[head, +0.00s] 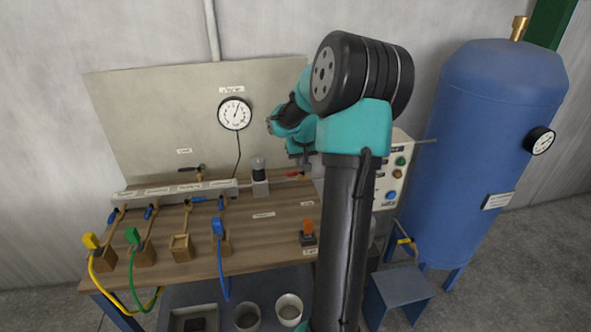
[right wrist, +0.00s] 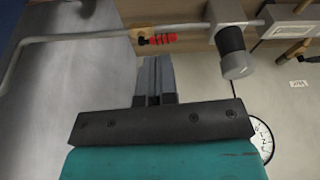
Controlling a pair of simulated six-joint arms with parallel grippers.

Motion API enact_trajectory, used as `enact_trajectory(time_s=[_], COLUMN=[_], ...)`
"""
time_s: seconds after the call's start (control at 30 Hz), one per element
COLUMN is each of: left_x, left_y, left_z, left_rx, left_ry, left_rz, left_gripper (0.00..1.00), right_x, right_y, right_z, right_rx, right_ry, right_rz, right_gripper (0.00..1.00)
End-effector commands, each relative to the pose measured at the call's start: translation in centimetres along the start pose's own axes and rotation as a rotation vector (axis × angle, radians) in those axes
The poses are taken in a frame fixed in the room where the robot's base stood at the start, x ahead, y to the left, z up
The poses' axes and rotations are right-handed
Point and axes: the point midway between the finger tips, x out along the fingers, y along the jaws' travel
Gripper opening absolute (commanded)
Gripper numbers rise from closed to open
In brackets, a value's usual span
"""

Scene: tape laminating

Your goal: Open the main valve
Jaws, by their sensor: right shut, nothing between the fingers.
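A valve with a red handle (head: 293,174) sits on the pipe at the back right of the bench, partly hidden behind my right arm. In the right wrist view the red handle (right wrist: 160,39) lies roughly parallel to the grey pipe and close beside it. My right gripper (head: 303,164) is just in front of this valve in the head view. In the right wrist view its fingertips (right wrist: 153,60) are shut and empty. They point at the red handle with a small visible gap; contact cannot be confirmed. My left gripper is not in view.
A filter with a black body (head: 259,172) stands left of the valve. A manifold (head: 180,190), a gauge (head: 235,113) and coloured hoses are farther left. A button box (head: 396,170) and blue tank (head: 490,140) stand right.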

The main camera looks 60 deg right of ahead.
Motion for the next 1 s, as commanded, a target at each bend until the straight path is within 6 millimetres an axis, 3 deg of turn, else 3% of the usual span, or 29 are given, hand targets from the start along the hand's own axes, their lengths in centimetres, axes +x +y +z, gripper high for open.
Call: enact_trajectory(time_s=[0.27,0.67,1.0], left_x=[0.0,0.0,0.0], left_y=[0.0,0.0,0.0], left_z=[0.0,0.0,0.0], left_rx=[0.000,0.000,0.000], left_ry=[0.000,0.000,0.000], left_rz=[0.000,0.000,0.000], left_gripper=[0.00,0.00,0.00], right_x=[2.9,9.7,11.6], right_y=[0.0,0.0,0.0], right_z=[0.1,0.1,-3.2], right_rx=[0.002,0.001,0.002], right_ry=[-0.004,-0.004,0.001], right_rz=[0.000,0.000,0.000], right_gripper=[0.00,0.00,0.00])
